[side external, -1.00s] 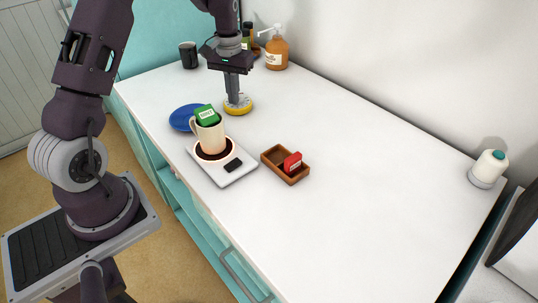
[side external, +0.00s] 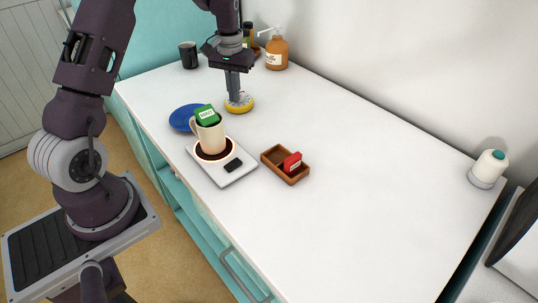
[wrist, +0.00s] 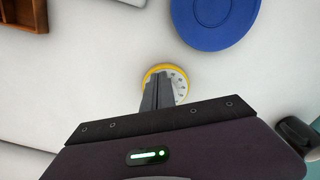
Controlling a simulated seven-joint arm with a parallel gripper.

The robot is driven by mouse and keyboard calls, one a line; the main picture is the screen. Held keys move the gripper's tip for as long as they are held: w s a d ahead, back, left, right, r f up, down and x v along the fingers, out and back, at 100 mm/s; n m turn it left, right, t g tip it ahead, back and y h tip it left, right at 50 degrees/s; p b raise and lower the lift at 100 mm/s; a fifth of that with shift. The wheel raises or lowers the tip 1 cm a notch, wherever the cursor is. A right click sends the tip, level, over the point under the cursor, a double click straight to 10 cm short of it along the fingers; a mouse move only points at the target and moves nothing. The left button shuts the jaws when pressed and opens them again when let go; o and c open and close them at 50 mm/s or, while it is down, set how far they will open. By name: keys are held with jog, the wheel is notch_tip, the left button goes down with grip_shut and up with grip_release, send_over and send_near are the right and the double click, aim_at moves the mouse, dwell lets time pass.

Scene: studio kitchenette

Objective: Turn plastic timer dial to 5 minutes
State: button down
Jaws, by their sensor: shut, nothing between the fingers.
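The timer (side external: 239,106) is a round yellow piece with a pale numbered face, lying on the white counter beside the blue plate. It also shows in the wrist view (wrist: 181,77), where my fingers cover part of its face. My gripper (side external: 235,97) points straight down over the timer with its fingers shut together and nothing between them. In the wrist view the fingertips (wrist: 158,82) overlap the middle and left of the dial. I cannot tell whether they touch it. The dial's setting is too small and too covered to read.
A blue plate (side external: 181,118) lies close left of the timer. A wooden tray (side external: 272,163) holds a red item (side external: 292,162). Soap bottle (side external: 277,52) and black mug (side external: 188,55) stand behind.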

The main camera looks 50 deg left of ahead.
jog(key=shift+s+a, duration=0.15)
jog(key=shift+a, duration=0.15)
dwell(0.5)
jog(key=shift+s+d, duration=0.15)
jog(key=shift+s, duration=0.15)
notch_tip(320, 180, up, 6)
dwell(0.4)
jog(key=f, duration=0.6)
jog(key=shift+w+d, duration=0.2)
jog(key=shift+w, duration=0.2)
jog(key=shift+w+a, duration=0.4)
jog(key=shift+w, duration=0.1)
dwell(0.7)
